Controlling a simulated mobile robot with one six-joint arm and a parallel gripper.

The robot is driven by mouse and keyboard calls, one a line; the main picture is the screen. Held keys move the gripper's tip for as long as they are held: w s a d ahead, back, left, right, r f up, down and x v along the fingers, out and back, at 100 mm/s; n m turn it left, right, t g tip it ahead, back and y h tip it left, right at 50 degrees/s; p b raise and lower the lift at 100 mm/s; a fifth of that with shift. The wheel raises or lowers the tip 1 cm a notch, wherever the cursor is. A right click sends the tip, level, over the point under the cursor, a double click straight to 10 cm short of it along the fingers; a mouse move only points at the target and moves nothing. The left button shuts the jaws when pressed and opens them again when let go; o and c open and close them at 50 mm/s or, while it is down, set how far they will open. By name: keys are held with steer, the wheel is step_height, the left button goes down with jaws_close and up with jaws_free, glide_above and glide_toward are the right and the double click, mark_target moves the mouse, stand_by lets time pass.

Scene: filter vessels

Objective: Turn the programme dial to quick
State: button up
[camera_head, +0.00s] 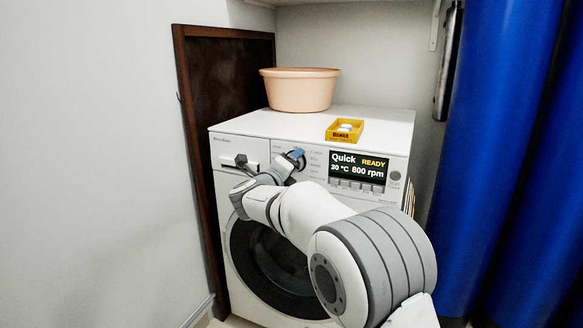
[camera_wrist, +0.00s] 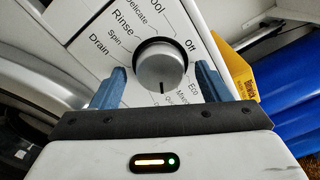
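The programme dial (camera_wrist: 160,67) is a round silver knob on the washing machine's white panel. Its dark pointer mark faces down in the wrist view, towards partly hidden lettering starting "Qu". The display (camera_head: 358,170) reads "Quick", "READY", "30 °C" and "800 rpm". My gripper (camera_head: 295,155) is at the panel and hides most of the dial in the head view. In the wrist view its two blue fingers stand on either side of the dial, with narrow gaps showing, so it looks open around the knob.
The washing machine (camera_head: 390,122) carries a peach tub (camera_head: 300,90) and a yellow box (camera_head: 335,134) on top. A detergent drawer (camera_head: 238,158) is left of the dial. A dark brown board (camera_head: 205,80) stands behind at left.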

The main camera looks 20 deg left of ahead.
steer(key=shift+s, duration=0.15)
steer(key=s+p, duration=0.2)
steer(key=s, duration=0.5)
steer(key=shift+s+a, duration=0.3)
steer(key=shift+a, duration=0.05)
steer(key=shift+r, duration=0.1)
steer(key=d+r+n+g+y+p, duration=0.5)
steer(key=d+r+n+y+p, duration=0.2)
steer(key=d+r+n+p, duration=1.1)
steer(key=s+d+r+n+g+h+p, duration=0.2)
steer(key=s+d+g+p, duration=0.3)
steer(key=s+d+p, duration=0.5)
steer(key=s+d+r+n+g+h+p, duration=0.3)
steer(key=s+d+p, duration=0.7)
steer(key=s+d, duration=0.5)
steer(key=s+r+n+g, duration=0.1)
steer(key=s+n+g, duration=0.1)
steer(key=s, duration=0.3)
steer(key=shift+s+d, duration=0.15)
steer(key=shift+d, duration=0.05)
